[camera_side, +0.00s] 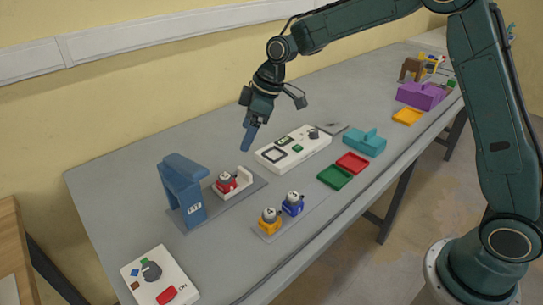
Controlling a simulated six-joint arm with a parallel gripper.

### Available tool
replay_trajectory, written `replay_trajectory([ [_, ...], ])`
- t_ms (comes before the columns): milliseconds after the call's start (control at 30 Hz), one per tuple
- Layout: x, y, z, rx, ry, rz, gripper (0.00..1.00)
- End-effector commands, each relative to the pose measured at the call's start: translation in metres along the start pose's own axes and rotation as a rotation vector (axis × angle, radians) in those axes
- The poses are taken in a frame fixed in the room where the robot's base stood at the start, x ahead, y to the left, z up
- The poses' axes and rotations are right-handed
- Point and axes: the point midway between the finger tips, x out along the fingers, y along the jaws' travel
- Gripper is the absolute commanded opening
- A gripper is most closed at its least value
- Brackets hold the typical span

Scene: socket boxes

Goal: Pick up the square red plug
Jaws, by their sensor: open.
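A red blocky piece (226,183) with a round grey top stands in a white L-shaped holder (244,178) beside the blue press-like stand (183,190). A flatter red part (166,295) lies on the white box (160,277) at the lower left. I cannot tell for sure which of these is the square red plug. My gripper (249,142) hangs pointing down above the back of the table, above and to the right of the red piece in the picture. It is open, with blue fingers seen nearly edge-on. Nothing shows between them.
Yellow (270,221) and blue (292,204) pieces stand on a grey plate in front. A white panel (293,150) lies right of my gripper. Green (334,177) and red (352,162) trays and a teal box (365,142) are farther right.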

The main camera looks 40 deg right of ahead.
Motion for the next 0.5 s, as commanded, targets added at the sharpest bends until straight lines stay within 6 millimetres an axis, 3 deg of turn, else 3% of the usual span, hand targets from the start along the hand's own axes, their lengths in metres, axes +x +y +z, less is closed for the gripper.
replay_trajectory([
  [200,0.027,0.007,-0.006,-0.042,0.004,-0.025,0.8],
  [500,0.032,0.007,-0.006,-0.046,0.005,-0.028,0.8],
])
